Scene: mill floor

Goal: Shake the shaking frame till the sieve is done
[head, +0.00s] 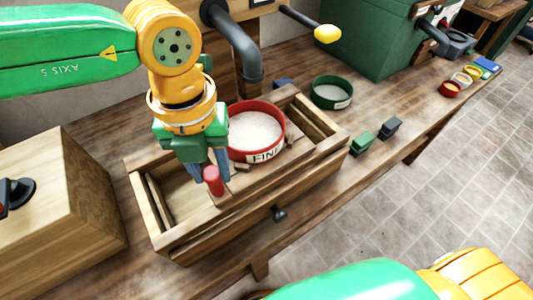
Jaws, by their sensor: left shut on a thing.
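The wooden shaking frame (205,232) stands on the long bench in the head view. A round red sieve (268,148), labelled with a word beginning "FIN", sits in the frame's right part and holds pale, flour-like material. My left gripper (212,180) points down over the frame's middle. It is shut on a red upright handle (213,184) just left of the sieve. The gripper hides part of the frame's left inside and the sieve's left edge. My right arm shows at the bottom right, but its gripper is out of view.
A green-rimmed sieve (332,92) stands behind the frame. Green (361,142) and dark (388,128) blocks lie right of it. A wooden box (62,205) stands at left, a green machine (375,35) at the back. Small coloured bowls (450,89) sit near the bench's far right end.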

